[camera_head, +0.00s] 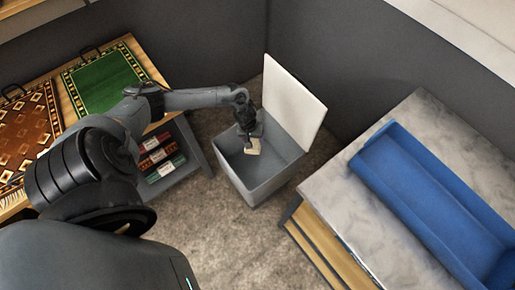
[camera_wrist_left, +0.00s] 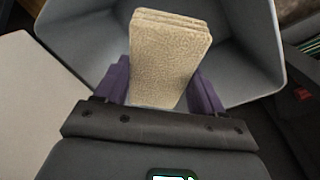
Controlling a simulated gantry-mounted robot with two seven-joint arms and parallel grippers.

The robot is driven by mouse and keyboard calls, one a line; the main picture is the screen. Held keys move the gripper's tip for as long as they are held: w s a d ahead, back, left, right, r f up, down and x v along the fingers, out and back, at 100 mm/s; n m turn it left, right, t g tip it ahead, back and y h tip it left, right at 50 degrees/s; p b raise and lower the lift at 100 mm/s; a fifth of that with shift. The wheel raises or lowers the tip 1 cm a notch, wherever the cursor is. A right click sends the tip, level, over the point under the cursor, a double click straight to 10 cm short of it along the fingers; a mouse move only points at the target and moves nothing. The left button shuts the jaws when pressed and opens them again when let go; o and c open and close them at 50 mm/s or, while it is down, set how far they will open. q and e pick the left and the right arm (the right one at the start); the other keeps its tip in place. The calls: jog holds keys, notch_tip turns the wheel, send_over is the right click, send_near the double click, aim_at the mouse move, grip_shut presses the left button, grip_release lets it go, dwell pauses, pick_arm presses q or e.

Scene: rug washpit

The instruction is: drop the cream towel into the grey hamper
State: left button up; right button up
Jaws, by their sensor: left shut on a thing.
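The cream towel (camera_wrist_left: 168,58) is a folded, textured block between the purple fingers of my left gripper (camera_wrist_left: 166,85) in the left wrist view. In the head view my left gripper (camera_head: 250,138) is over the open grey hamper, and the towel (camera_head: 253,147) hangs just below it. The grey hamper (camera_head: 258,189) stands on the floor with its pale lid (camera_head: 292,108) raised at the back. Its grey inner wall (camera_wrist_left: 240,45) shows around the towel in the left wrist view. Whether the towel is below the rim is hard to tell. My right gripper is not in view.
A wooden table at left holds a green mat (camera_head: 103,82) and a patterned rug (camera_head: 28,130). Red and green packs (camera_head: 160,155) sit on a shelf below. A marble-topped table (camera_head: 375,222) at right holds a blue tray (camera_head: 412,188). Carpeted floor (camera_head: 235,245) lies in front.

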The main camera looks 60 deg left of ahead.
pick_arm(q)
jog(key=o, duration=1)
jog(key=shift+r, duration=0.1)
jog(key=shift+s+a+r+p, duration=0.2)
jog(key=shift+r+p, duration=0.7)
jog(key=shift+r, duration=0.85)
jog(key=shift+s+a+r+p, duration=0.2)
jog(key=shift+r+p, duration=0.65)
jog(key=shift+r, duration=0.95)
jog(key=shift+s+a+r+p, duration=0.1)
jog(key=shift+s+r+p, duration=0.15)
jog(key=shift+r+p, duration=1.1)
jog(key=shift+r+b, duration=0.4)
jog(key=shift+b, duration=0.05)
